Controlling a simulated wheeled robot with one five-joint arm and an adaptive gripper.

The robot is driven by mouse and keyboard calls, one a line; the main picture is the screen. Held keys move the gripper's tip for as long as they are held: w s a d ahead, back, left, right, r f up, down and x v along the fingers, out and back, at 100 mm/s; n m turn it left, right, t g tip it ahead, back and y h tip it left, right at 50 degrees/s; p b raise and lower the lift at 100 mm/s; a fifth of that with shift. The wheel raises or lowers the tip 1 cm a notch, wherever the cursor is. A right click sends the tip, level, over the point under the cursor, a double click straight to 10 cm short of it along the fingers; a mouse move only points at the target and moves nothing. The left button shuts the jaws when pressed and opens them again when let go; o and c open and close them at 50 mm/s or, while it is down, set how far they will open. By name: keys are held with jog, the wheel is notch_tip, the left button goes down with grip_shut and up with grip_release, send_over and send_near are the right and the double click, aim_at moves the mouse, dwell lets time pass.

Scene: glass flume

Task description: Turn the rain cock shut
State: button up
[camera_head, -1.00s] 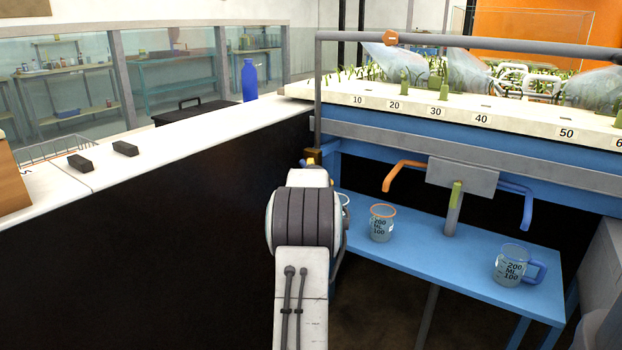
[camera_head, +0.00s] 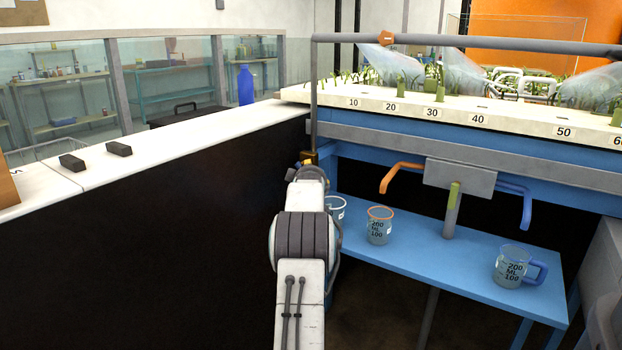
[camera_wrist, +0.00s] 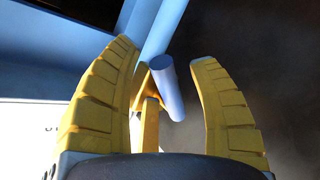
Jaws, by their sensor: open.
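The rain cock appears to be the small brass fitting (camera_head: 310,157) at the foot of the upright grey pipe, at the flume's left end in the head view. My gripper is mostly hidden there behind my own arm, close to the fitting. In the wrist view my gripper (camera_wrist: 168,90) has its yellow fingers spread wide. A blue-grey rod (camera_wrist: 170,90) lies between them, apart from the right finger. Narrow yellow pieces (camera_wrist: 149,120) stand beside the rod near the left finger. I cannot tell whether they belong to the cock, or whether the left finger touches anything.
A blue shelf (camera_head: 400,262) under the flume holds an orange-rimmed beaker (camera_head: 379,226), a blue-handled beaker (camera_head: 512,266) and a partly hidden beaker (camera_head: 338,206). A white-topped counter (camera_head: 190,140) runs along the left. A blue frame post (camera_wrist: 160,30) stands just behind the rod.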

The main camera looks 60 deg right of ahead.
grip_shut()
dwell(0.6)
